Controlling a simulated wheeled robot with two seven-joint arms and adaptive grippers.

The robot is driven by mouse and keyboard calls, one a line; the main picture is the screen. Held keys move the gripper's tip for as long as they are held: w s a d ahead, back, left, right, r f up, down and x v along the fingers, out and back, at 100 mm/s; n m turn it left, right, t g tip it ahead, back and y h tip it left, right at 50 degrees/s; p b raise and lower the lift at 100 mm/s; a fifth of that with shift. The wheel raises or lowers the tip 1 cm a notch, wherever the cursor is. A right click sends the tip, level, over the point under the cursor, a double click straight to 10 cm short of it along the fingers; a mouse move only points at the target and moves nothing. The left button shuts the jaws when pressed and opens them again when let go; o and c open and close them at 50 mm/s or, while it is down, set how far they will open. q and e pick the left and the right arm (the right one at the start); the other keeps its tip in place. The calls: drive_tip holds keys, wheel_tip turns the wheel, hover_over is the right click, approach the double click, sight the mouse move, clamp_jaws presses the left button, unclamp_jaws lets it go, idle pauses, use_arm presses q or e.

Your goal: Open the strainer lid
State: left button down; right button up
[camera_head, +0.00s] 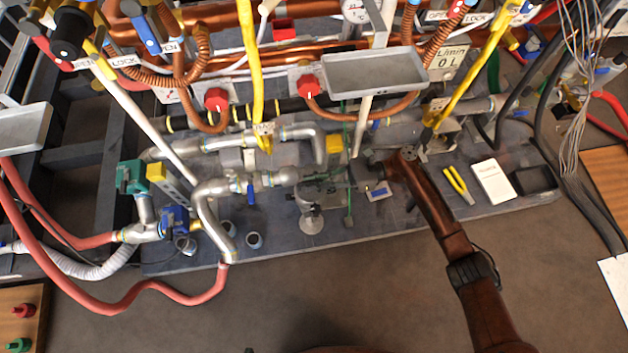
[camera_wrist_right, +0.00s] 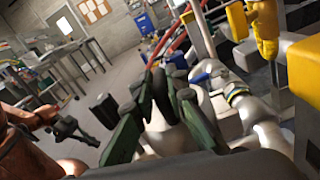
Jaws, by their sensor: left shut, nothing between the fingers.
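My right gripper (camera_head: 335,182) reaches in from the right among the pipes, beside a grey metal fitting with a round disc (camera_head: 312,222) under it; I cannot tell surely that this is the strainer lid. In the right wrist view, the dark green fingers of this gripper (camera_wrist_right: 160,85) stand either side of a pale metal part (camera_wrist_right: 165,125). Their tips lie close together, and whether they grip anything is unclear. My left gripper (camera_wrist_right: 68,128) is shut and empty, away from the pipes at the left of the right wrist view.
A grey board (camera_head: 280,258) carries pipes, red-handled valves (camera_head: 216,99) and grey trays (camera_head: 375,75) above. A yellow-handled tool (camera_head: 458,186), a white device (camera_head: 492,181) and a black box (camera_head: 535,180) lie at right. A red hose (camera_head: 110,305) loops at left. The floor in front is open.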

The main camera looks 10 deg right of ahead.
clamp_jaws()
use_arm(q)
drive_tip(key=shift+r, duration=0.1)
use_arm(e)
drive_tip(key=shift+r, duration=0.15)
